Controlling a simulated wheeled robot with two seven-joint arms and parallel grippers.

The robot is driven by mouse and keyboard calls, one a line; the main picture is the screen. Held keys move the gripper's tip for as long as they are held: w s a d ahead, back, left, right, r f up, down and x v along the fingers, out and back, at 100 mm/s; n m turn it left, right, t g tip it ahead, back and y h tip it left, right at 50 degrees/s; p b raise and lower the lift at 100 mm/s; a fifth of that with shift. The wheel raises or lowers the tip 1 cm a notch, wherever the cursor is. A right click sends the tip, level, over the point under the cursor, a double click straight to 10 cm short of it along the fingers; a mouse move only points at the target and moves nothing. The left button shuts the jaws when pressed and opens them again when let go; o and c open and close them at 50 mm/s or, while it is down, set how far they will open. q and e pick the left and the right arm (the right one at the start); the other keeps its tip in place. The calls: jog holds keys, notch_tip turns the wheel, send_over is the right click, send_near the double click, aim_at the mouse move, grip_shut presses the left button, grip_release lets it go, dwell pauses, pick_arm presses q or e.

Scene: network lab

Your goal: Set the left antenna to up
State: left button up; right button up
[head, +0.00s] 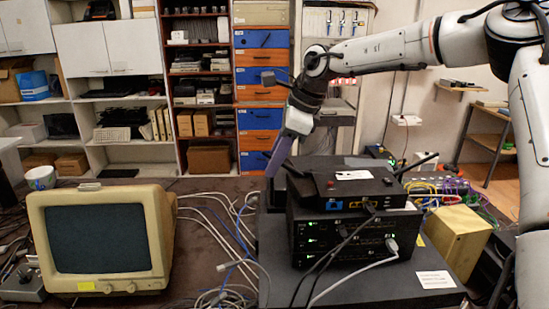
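A black router (345,187) with a white label on top lies on a stack of dark network boxes. Its right antenna (417,163) leans out to the right, low above the router. A short dark piece at the router's left rear, probably the left antenna (293,169), is mostly hidden beside my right gripper. My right gripper (279,157) points down at the router's left rear corner. Its fingers overlap in this view, so its opening and any contact with the antenna cannot be told. Part of what seems my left gripper (9,170) shows at the left edge, away from the router.
The network boxes (345,232) stand on a black cabinet (395,285) with cables hanging in front. An old monitor (102,240) stands at left, with loose cables (225,235) between. A yellowish box (458,238) and bundled cables are at right. Shelves line the back.

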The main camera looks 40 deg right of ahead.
grip_shut()
jog(key=shift+w, duration=0.1)
dwell(1.4)
